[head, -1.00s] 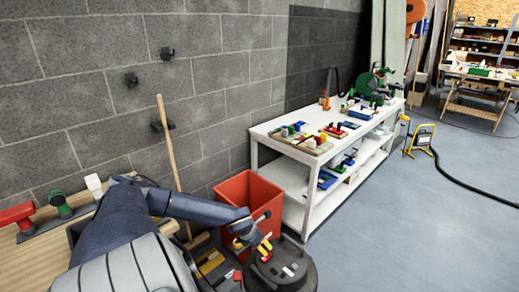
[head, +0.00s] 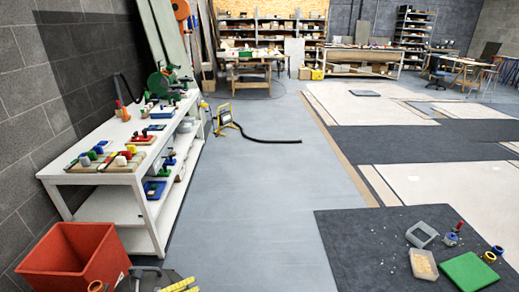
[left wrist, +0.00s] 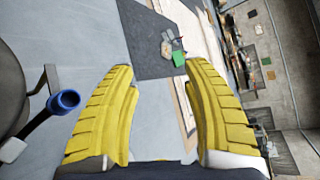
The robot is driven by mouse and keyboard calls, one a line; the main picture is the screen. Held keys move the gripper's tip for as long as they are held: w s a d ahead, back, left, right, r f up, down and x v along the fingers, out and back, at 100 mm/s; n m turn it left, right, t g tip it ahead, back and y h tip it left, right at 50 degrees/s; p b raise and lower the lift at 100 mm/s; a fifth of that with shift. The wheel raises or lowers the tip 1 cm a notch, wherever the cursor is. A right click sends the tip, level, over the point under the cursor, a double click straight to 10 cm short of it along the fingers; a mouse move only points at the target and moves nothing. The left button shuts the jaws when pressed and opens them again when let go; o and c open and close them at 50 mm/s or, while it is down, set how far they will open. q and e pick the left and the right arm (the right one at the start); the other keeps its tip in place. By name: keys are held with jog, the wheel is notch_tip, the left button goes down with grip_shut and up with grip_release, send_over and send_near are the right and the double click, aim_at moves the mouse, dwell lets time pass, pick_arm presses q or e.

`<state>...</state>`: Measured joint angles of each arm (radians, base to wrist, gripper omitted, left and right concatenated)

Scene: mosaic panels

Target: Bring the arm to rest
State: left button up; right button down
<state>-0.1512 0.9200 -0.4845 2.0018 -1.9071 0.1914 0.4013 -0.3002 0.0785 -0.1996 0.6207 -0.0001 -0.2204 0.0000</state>
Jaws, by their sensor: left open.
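My left gripper (left wrist: 161,68) shows in the left wrist view with its two yellow ribbed fingers spread wide and nothing between them. Beyond the fingers lie the grey floor and a dark panel (left wrist: 160,52), apart from the gripper. In the head view only a small yellow piece of this gripper (head: 179,286) shows at the bottom edge, right of the red bin (head: 75,252). The rest of the left arm is out of that view. My right gripper is in neither view.
A white workbench (head: 75,178) with coloured tools stands along the left wall. A yellow-framed lamp (head: 222,117) with a black cable stands on clear floor (head: 240,210). A green pad (head: 466,271) lies on dark matting. A blue-ended part (left wrist: 63,102) is left of the fingers.

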pick_arm(q)
notch_tip(320, 180, up, 9)
jog(key=w+d+n+t+y, duration=0.1)
jog(key=d+n+t+y, duration=0.1)
jog(key=n+t, duration=0.5)
jog(key=s+a+r+n+t+y, duration=0.1)
jog(key=a+r+n+t+y, duration=0.1)
jog(key=a+n+y, duration=0.5)
jog(key=s+a+f+n+g+y, duration=0.1)
jog(key=s+f+n+g+y, duration=0.4)
jog(key=s+f+n+g, duration=0.95)
jog(key=s+d+f+m+h, duration=0.1)
jog(key=s+d+f, duration=0.1)
jog(key=f, duration=0.8)
jog(key=s+d+f+m+h, duration=0.1)
jog(key=s+d+f, duration=0.1)
jog(key=f, duration=0.8)
jog(key=s+d+f+m+h, duration=0.1)
jog(key=s+d+f, duration=0.1)
jog(key=f, duration=0.9)
jog(key=s+f+n+g+h, duration=0.1)
jog(key=s+f+n+g, duration=0.2)
jog(key=s+f, duration=1.6)
jog(key=shift+s+f, duration=0.3)
jog(key=shift+s, duration=0.9)
